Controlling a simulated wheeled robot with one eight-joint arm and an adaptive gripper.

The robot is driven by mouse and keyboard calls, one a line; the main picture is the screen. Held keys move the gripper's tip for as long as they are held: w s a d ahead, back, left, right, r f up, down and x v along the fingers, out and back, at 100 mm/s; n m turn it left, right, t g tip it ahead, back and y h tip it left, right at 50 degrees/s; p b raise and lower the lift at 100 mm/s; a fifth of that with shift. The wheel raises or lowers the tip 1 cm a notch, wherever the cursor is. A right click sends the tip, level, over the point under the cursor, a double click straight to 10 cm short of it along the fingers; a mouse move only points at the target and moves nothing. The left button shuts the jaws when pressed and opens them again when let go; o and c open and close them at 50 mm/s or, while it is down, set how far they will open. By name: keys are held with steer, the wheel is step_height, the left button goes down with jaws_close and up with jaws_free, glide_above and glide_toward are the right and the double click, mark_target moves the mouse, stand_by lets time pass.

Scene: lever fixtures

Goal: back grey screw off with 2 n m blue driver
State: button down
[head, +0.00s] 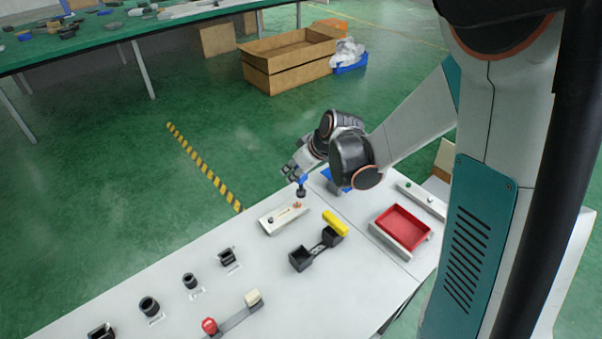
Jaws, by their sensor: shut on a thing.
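My gripper (298,174) is shut on a blue driver (303,180). The driver points down, with a dark lower end just above or at the far right end of a pale fixture block (284,219). An orange-brown part (297,205) shows on the block near the driver tip; I cannot tell whether they touch. A small dark grey part (270,219) sits at the block's left end. The grey screws are too small to tell apart, and the torque marking on the driver cannot be read.
A red tray (403,226) lies to the right. Several black sockets (149,306) and a red-knobbed lever (209,326) are at the left front. A blue object (334,180) is partly behind my arm.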

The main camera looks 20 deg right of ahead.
steer(key=r+n, duration=0.1)
steer(key=w+a+r+n+g+y, duration=0.1)
steer(key=n, duration=0.1)
steer(key=shift+a+r+y+p, duration=0.1)
steer(key=shift+a+y+p, duration=0.1)
steer(key=shift+y+p, duration=0.15)
step_height(320, 180, down, 5)
steer(key=b, duration=0.4)
steer(key=shift+f+b, duration=0.2)
steer(key=shift+b, duration=0.1)
stand_by(0.3)
steer(key=c, duration=2.3)
jaws_free()
jaws_close()
